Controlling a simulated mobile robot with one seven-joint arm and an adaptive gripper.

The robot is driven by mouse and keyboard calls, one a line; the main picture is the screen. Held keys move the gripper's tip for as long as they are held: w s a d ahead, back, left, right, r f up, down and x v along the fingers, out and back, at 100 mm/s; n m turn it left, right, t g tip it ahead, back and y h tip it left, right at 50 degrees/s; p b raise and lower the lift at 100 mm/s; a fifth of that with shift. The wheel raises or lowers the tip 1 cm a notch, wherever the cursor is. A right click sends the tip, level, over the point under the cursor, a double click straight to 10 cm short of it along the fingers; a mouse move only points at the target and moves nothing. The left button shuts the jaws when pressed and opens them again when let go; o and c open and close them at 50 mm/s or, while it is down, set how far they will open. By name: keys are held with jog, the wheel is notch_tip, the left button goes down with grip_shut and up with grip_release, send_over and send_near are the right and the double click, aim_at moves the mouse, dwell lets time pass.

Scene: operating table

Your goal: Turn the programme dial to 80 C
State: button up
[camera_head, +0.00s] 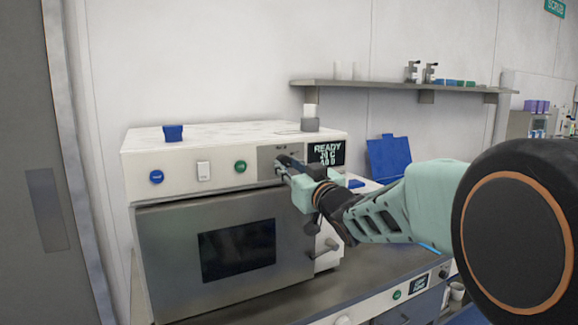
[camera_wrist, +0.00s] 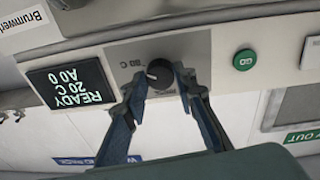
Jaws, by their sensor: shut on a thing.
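The programme dial (camera_wrist: 160,72) is a round dark knob on a grey panel (camera_wrist: 120,52) of the white oven-like unit. A small pale mark shows on its face, towards the left in the wrist view. An "80 C" label is printed upside down just left of the dial there. My gripper (camera_wrist: 159,78) has one finger on each side of the dial and is shut on it. In the head view my gripper (camera_head: 284,167) reaches the panel from the right and hides most of the dial. The display (camera_wrist: 70,87) reads "READY", "20 C" and a third line that looks like "A0 0".
A green GO button (camera_wrist: 244,60) sits beside the panel. The unit's front also has a white switch (camera_head: 203,171) and a blue button (camera_head: 156,177). Its grey windowed door (camera_head: 160,240) is below. A blue block (camera_head: 173,132) stands on top. A shelf (camera_head: 380,86) hangs behind.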

jog(key=shift+f, duration=0.1)
dwell(0.3)
jog(key=o, duration=1.2)
jog(key=shift+c, duration=0.2)
jog(key=v, duration=0.7)
jog(key=shift+s, duration=0.3)
jog(key=shift+d, duration=0.1)
